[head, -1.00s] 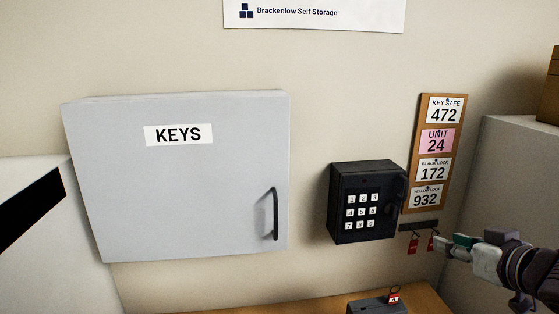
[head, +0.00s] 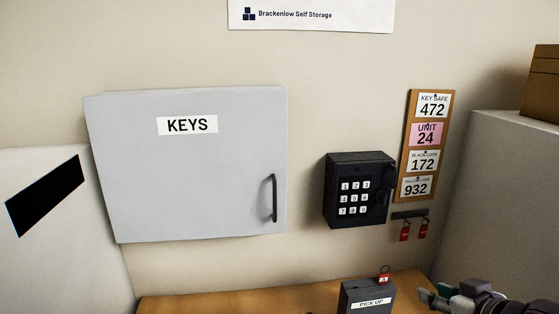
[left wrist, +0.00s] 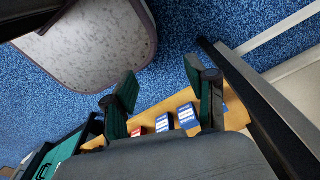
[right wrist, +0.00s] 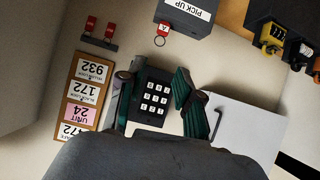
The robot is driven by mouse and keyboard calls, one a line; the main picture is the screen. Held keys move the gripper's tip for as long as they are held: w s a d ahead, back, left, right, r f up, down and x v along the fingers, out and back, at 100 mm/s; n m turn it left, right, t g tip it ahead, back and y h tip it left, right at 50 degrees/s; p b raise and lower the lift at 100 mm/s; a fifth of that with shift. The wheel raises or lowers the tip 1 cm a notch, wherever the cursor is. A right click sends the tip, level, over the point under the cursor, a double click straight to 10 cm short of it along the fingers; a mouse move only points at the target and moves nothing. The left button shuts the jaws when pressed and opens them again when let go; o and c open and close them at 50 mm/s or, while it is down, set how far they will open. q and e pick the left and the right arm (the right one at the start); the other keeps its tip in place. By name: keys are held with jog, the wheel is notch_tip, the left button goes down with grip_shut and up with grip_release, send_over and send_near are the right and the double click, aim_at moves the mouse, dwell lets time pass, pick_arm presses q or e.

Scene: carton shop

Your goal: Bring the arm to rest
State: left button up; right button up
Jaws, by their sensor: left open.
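My right gripper (head: 428,297) is low at the right edge of the head view, below the two red key tags (head: 413,231) on the wall hooks and apart from them. In the right wrist view its green fingers (right wrist: 154,80) are spread with nothing between them; the black keypad safe (right wrist: 152,98) shows beyond them. My left gripper (left wrist: 160,72) shows only in the left wrist view, with its fingers open and empty above the floor and a wooden surface.
The grey KEYS cabinet (head: 190,180) is shut. The keypad safe (head: 357,192) and number board (head: 403,150) are on the wall. A PICK UP box (head: 368,298) with a red tag stands on the wooden counter (head: 240,303). Blue and red boxes (left wrist: 165,122) lie below my left gripper.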

jog(key=s+a+f+g, duration=0.25)
jog(key=s+f, duration=0.35)
jog(key=f, duration=0.3)
jog(key=s+a+f+g, duration=0.2)
jog(key=s+a+f, duration=0.1)
jog(key=s+f, duration=0.4)
jog(key=s+a+f+g+h, duration=0.1)
jog(key=s+a+f+g, duration=0.3)
jog(key=s+f, duration=0.65)
jog(key=s+f+b, duration=0.3)
jog(key=f+b, duration=0.2)
jog(key=f, duration=2.6)
pick_arm(q)
notch_tip(320, 180, down, 9)
jog(key=s+b, duration=0.1)
jog(key=b, duration=0.2)
jog(key=shift+b, duration=0.4)
pick_arm(e)
jog(key=s+d+f+g, duration=0.2)
jog(key=s+d+f, duration=0.1)
jog(key=s+f, duration=1.3)
notch_tip(320, 180, down, 2)
jog(key=shift+d+f+h, duration=0.15)
jog(key=shift+f+h, duration=0.05)
jog(key=shift+h, duration=0.1)
pick_arm(q)
jog(key=shift+a, duration=0.1)
